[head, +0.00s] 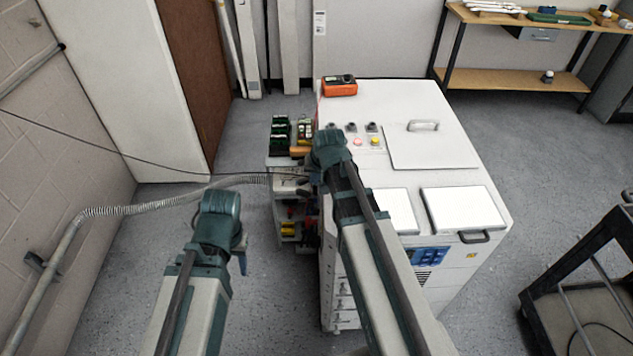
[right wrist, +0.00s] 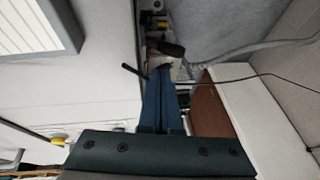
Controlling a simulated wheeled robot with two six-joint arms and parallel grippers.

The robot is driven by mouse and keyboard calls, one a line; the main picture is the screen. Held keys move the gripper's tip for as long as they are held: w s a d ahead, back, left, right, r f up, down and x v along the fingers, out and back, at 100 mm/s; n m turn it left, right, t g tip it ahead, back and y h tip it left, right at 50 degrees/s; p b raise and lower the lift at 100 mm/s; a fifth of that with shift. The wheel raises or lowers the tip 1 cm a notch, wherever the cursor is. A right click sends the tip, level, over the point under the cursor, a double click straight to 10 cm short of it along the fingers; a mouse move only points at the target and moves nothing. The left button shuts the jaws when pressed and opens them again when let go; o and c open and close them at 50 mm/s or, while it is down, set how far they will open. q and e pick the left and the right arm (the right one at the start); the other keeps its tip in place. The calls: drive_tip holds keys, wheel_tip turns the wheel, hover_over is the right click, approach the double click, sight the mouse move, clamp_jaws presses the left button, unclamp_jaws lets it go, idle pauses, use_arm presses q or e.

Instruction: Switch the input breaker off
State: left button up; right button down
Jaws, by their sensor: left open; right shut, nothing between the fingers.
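My right gripper (right wrist: 162,72) is shut and empty in the right wrist view, its blue fingers together. Their tips are close to a black handle-like part (right wrist: 171,48) on the equipment beside the white cabinet. I cannot tell whether they touch it, or whether it is the input breaker's lever.
The white cabinet (head: 400,101) stands right of the rack, with an orange meter (head: 339,87) on top. A grey conduit (head: 150,206) and a thin black cable run from the left wall to the rack. A dark cart (head: 560,285) stands at the right.

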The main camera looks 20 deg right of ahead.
sight(308, 195)
drive_tip(key=a+b+x, duration=0.1)
drive_tip(key=b+x, duration=0.3)
drive_tip(key=x, duration=0.2)
drive_tip(key=shift+a+b, duration=0.2)
drive_tip(key=shift+b, duration=0.1)
drive_tip(key=shift+f, duration=0.1)
